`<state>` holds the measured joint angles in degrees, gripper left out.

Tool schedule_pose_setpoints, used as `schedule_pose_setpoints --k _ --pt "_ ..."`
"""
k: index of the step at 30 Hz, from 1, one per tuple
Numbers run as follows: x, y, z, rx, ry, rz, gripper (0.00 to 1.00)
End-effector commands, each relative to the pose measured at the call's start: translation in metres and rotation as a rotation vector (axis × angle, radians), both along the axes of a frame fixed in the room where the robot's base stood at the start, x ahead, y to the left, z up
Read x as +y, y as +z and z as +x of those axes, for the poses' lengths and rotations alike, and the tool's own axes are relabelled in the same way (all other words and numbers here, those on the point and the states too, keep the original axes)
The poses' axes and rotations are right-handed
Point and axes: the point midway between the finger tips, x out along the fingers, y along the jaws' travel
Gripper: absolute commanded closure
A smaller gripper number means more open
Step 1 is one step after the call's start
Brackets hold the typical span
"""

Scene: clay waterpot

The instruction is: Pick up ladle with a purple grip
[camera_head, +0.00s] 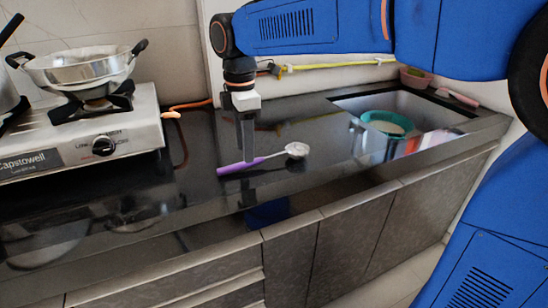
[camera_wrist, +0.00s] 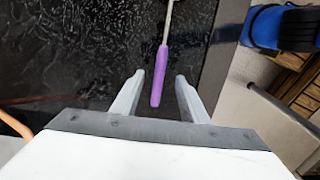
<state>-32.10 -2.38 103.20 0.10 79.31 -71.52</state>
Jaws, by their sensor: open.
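The ladle lies on the dark countertop, with its purple grip (camera_head: 240,166) to the left and its pale metal bowl (camera_head: 297,149) to the right. My gripper (camera_head: 247,158) points straight down over the grip, close to where the grip meets the handle. In the wrist view the purple grip (camera_wrist: 159,76) shows between the two open fingers (camera_wrist: 160,88), with space on both sides. The thin metal handle runs up out of the frame, and the bowl is outside that view. I cannot tell the exact height of the fingertips above the counter.
A gas stove (camera_head: 80,135) with a metal pan (camera_head: 80,68) stands at the left. A sink (camera_head: 420,110) with a teal bowl (camera_head: 387,122) is at the right. The counter's front edge runs close to the ladle. An orange hose (camera_head: 190,105) lies behind.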

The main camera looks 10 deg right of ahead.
Motion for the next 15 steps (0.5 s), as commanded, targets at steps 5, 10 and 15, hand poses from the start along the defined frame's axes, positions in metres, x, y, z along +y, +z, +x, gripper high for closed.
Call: schedule_pose_setpoints --k 5,10,15 --pt "0.0 -0.026 -0.001 0.003 0.0 -0.002 0.6" --pt "0.0 -0.04 0.0 0.002 0.0 -0.001 0.6" --pt "0.0 -0.042 0.0 0.001 0.0 0.0 0.6"
